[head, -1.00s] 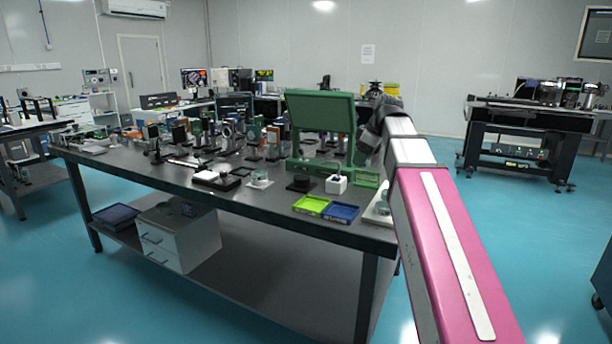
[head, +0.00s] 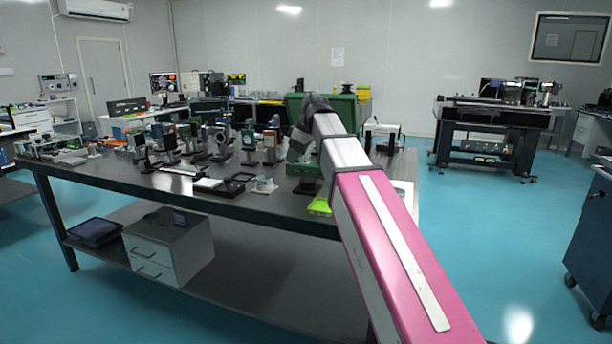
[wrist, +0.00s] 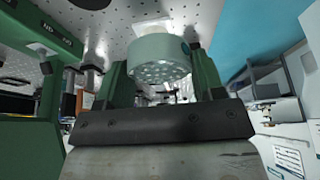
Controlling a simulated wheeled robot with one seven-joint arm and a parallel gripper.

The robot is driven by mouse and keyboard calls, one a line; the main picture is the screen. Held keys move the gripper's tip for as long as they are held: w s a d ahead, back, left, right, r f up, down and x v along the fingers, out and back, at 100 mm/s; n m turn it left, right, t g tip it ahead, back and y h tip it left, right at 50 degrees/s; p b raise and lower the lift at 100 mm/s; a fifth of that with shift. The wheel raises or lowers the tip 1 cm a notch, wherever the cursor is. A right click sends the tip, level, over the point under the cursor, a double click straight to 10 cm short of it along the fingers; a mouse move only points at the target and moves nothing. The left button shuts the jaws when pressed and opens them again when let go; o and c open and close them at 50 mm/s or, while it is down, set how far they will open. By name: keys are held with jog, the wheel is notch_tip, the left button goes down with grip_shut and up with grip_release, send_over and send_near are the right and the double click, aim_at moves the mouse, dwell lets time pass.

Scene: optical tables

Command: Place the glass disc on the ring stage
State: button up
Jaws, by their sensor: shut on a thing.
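In the wrist view my gripper (wrist: 160,72) has its green fingers on either side of a pale green, glassy round piece (wrist: 158,56), which I take to be the glass disc. Dots show through its face. In the head view my gripper (head: 300,165) is over the front part of the optical table, partly hidden by my arm, and the disc cannot be made out. A small dark round piece (head: 307,187) stands just below it. A clear round piece on a white base (head: 264,185) stands to the left. I cannot tell for sure which is the ring stage.
The dark table (head: 110,178) carries several optic mounts (head: 220,140) close to the left of my gripper. A green case (head: 350,108) stands behind my arm; a green wall with lettering (wrist: 40,60) is close at left in the wrist view. A lime tray (head: 319,207) is partly covered.

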send_over(305, 179)
jog(key=d, duration=0.1)
jog(key=f, duration=0.5)
jog(key=shift+s+d, duration=0.15)
jog(key=shift+s, duration=0.25)
jog(key=shift+f, duration=1.95)
jog(key=shift+f, duration=0.15)
jog(key=o, duration=1.1)
jog(key=v, duration=1.2)
jog(key=shift+s+d, duration=0.1)
